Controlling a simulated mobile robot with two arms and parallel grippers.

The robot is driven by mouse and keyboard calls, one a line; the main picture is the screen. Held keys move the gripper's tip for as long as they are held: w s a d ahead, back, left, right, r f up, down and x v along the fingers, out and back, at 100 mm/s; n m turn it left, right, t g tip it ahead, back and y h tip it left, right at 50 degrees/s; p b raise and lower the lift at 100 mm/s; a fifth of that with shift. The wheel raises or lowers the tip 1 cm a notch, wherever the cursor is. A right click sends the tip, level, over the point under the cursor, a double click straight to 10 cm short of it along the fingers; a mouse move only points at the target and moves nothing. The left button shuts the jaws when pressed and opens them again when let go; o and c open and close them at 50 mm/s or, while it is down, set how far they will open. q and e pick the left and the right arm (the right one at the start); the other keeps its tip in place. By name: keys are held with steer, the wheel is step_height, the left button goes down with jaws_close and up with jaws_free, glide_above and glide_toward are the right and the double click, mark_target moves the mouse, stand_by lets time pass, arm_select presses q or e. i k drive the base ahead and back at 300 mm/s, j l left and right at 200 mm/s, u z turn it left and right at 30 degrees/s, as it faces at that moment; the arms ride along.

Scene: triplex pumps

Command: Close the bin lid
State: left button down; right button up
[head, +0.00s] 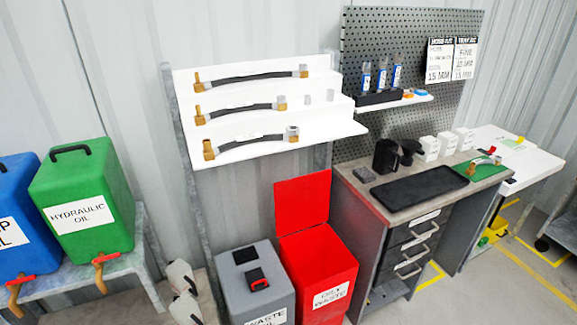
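The red bin (340,263), with a white label that seems to read oily waste, stands on the floor between a grey container and a workbench. Its red lid (302,200) is open and stands up at the back of the bin, nearly upright against the wall side. The bin's top looks plain red; I cannot make out anything inside. Neither of my grippers can be made out in the head view.
A white hose shelf (230,88) hangs above. Pale dark-tipped objects (183,290) at lower left are unclear.

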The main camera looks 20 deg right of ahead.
mark_target(301, 203)
steer(key=i+z, duration=0.35)
steer(key=i, duration=0.15)
steer(key=i+j+z, duration=0.1)
steer(key=i+z, duration=0.25)
steer(key=i, duration=0.15)
